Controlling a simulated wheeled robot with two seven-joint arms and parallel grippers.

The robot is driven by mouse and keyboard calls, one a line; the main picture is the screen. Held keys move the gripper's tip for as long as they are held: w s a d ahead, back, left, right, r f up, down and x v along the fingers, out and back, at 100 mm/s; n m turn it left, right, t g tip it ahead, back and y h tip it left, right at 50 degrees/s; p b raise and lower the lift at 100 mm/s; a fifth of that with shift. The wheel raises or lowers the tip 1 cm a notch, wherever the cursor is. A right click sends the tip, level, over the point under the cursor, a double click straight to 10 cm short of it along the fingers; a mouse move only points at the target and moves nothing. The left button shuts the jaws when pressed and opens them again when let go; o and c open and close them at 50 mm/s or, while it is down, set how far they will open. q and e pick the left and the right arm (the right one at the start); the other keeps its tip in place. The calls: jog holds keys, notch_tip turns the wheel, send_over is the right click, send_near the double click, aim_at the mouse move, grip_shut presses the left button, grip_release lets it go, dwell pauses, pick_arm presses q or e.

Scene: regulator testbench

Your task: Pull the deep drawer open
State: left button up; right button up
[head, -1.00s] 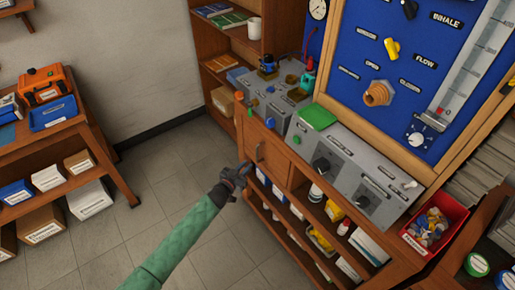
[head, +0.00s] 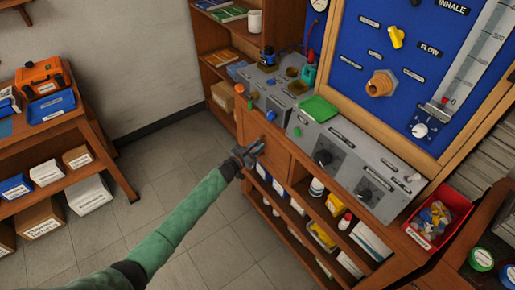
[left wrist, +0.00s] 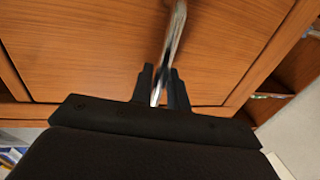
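The deep drawer's wooden front (head: 277,158) is in the bench below the grey consoles, at the middle of the head view. It also fills much of the left wrist view (left wrist: 90,50), and it looks flush with its frame. A shiny metal bar handle (left wrist: 175,30) stands upright on it. My left gripper (head: 254,150) is at the drawer front, with its arm reaching in from below. In the left wrist view its two fingers (left wrist: 161,85) are close together on either side of the handle's lower part, shut on it. My right gripper is not in view.
Open shelves (head: 310,215) with bottles and boxes lie below and right of the drawer. A red bin (head: 437,220) stands at the bench's right end. A side table (head: 95,145) with an orange case (head: 42,80) is at the left. The tiled floor before the drawer is clear.

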pick_arm(q)
jog(key=shift+w+d, duration=0.2)
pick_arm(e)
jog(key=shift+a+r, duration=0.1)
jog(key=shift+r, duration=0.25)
pick_arm(q)
jog(key=shift+c, duration=0.3)
grip_shut()
